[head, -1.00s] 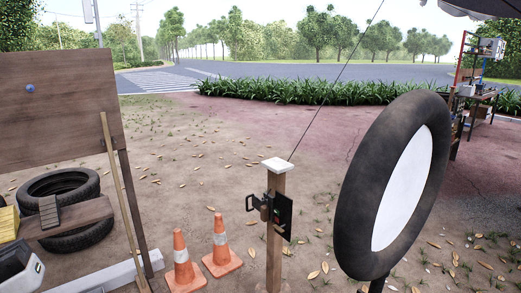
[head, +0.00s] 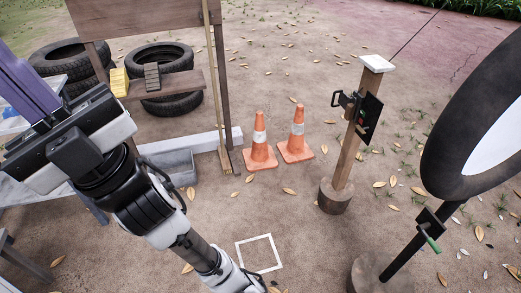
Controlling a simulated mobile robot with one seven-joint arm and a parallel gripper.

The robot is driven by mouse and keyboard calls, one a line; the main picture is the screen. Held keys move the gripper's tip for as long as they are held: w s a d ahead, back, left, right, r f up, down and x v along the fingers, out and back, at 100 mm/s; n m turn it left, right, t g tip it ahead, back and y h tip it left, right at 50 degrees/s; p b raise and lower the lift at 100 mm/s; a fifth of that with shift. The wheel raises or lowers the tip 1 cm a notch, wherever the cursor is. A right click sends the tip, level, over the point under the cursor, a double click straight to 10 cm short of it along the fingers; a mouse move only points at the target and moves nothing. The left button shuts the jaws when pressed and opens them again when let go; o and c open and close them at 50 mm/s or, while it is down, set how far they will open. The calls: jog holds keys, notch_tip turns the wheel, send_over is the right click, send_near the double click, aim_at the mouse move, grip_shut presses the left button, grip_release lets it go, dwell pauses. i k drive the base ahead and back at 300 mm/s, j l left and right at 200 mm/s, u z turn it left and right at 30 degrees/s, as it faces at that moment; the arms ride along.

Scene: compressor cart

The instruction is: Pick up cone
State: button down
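Two orange cones with white bands stand upright on the dirt ground in the middle of the head view. The left cone (head: 259,150) is a little nearer, and the right cone (head: 297,143) stands close beside it. My gripper (head: 22,78) is at the upper left, on the end of my raised arm, well apart from both cones. Its purple fingers run towards the left edge of the picture. Their tips are partly out of frame, so I cannot tell how far apart they are.
A wooden post (head: 350,150) with a black box stands right of the cones. A broom (head: 214,90) and a wooden board (head: 135,14) are behind left, with tyres (head: 165,55). A grey bin (head: 172,166) sits left. A white square outline (head: 240,254) marks clear ground in front.

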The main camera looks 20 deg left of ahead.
aim_at(262, 156)
jog(key=i+j+u, duration=0.35)
jog(key=i+u, duration=0.15)
jog(key=i, duration=0.5)
jog(key=i+u, duration=0.45)
jog(key=i, duration=2)
